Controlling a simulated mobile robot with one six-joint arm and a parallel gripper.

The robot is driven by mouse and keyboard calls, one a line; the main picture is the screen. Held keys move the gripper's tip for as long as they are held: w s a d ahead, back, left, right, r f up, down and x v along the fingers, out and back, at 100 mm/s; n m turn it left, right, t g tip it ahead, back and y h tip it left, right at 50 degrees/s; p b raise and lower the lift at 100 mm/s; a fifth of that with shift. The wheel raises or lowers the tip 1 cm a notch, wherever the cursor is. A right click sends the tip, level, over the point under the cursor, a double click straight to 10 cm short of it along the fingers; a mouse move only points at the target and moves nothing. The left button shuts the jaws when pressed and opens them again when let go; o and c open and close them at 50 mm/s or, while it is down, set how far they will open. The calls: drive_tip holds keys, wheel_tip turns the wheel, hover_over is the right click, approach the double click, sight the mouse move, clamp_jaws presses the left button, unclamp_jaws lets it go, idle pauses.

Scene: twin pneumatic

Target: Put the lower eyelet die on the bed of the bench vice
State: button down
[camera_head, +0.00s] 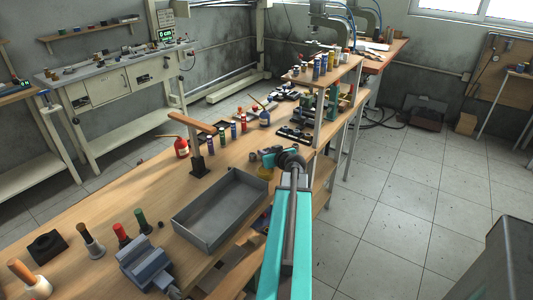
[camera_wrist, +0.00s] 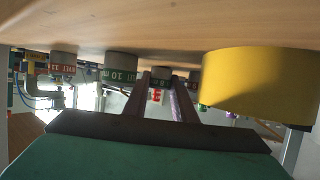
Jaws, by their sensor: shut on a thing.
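The bench vice (camera_head: 145,262) is a blue-grey block at the near left end of the wooden bench in the head view. My gripper (camera_head: 280,157) is past the grey tray, low over the bench's right edge; my own arm partly hides it. In the wrist view, which looks upside down, my gripper (camera_wrist: 163,88) has its two dark fingers close around a small dark cylinder with a red band (camera_wrist: 160,76). It seems to be the lower eyelet die, but its label is too small to read. My gripper is shut on it.
A grey open tray (camera_head: 222,208) lies between my gripper and the vice. An upright post with a wooden bar (camera_head: 197,150) stands left of it. A yellow round container (camera_wrist: 258,82) is close to my gripper. Labelled cylinders (camera_wrist: 120,68) stand nearby. Handled tools (camera_head: 90,240) flank the vice.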

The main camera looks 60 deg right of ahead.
drive_tip(key=shift+f, duration=0.15)
drive_tip(key=c, duration=1.7)
unclamp_jaws()
drive_tip(key=shift+c, duration=0.2)
drive_tip(key=shift+r, duration=0.25)
drive_tip(key=b+v, duration=0.1)
drive_tip(key=v, duration=0.5)
drive_tip(key=shift+s+a+f, duration=0.15)
drive_tip(key=shift+r+p, duration=0.25)
drive_tip(key=shift+p, duration=0.2)
drive_tip(key=shift+s+p, duration=0.1)
drive_tip(key=shift+p, duration=0.5)
drive_tip(key=shift+r+p, duration=0.1)
drive_tip(key=shift+p, duration=0.2)
drive_tip(key=p+v, duration=0.4)
drive_tip(key=p, duration=1)
drive_tip(key=shift+s+a+r, duration=0.1)
drive_tip(key=shift+s+a, duration=0.1)
drive_tip(key=shift+s, duration=0.15)
